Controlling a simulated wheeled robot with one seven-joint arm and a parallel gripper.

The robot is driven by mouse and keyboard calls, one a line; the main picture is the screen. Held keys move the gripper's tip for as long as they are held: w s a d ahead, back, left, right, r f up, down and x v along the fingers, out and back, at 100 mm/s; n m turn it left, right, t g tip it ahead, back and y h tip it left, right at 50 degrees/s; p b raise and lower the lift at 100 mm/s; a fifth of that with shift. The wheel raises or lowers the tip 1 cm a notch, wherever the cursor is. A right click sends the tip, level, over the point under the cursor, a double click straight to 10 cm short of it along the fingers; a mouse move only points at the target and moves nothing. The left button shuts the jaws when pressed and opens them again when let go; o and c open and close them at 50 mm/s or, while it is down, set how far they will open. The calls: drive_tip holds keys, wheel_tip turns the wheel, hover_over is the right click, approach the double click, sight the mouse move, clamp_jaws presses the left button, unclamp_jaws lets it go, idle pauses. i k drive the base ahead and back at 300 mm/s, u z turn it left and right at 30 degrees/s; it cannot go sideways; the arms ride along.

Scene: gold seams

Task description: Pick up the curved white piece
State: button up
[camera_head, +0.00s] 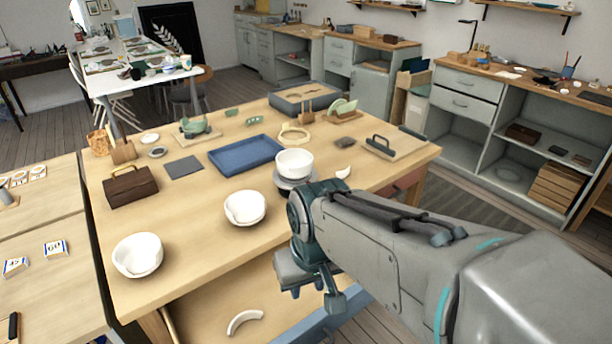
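A curved white piece (245,321), shaped like a section of a rim, lies on a lower wooden surface at the bottom of the view, below the tabletop's front edge. A smaller white shard (343,173) lies on the table, right of the far white bowl. My gripper (312,296) hangs below my arm's wrist, by the table's front edge, above and right of the curved piece and apart from it. Its fingertips are partly hidden and small, so I cannot tell how far apart they are. I see nothing held in it.
White bowls stand on the worktable (200,268): one at left (138,255), one in the middle (245,208), one farther back (294,163). A blue tray (245,155) and a dark wooden box (130,186) lie behind. The table's front edge overhangs the lower surface.

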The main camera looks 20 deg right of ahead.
sight(342, 174)
drive_tip(key=u, duration=3.2)
drive_tip(key=k, duration=1.8)
drive_tip(key=z, duration=2.15)
drive_tip(key=i, duration=0.5)
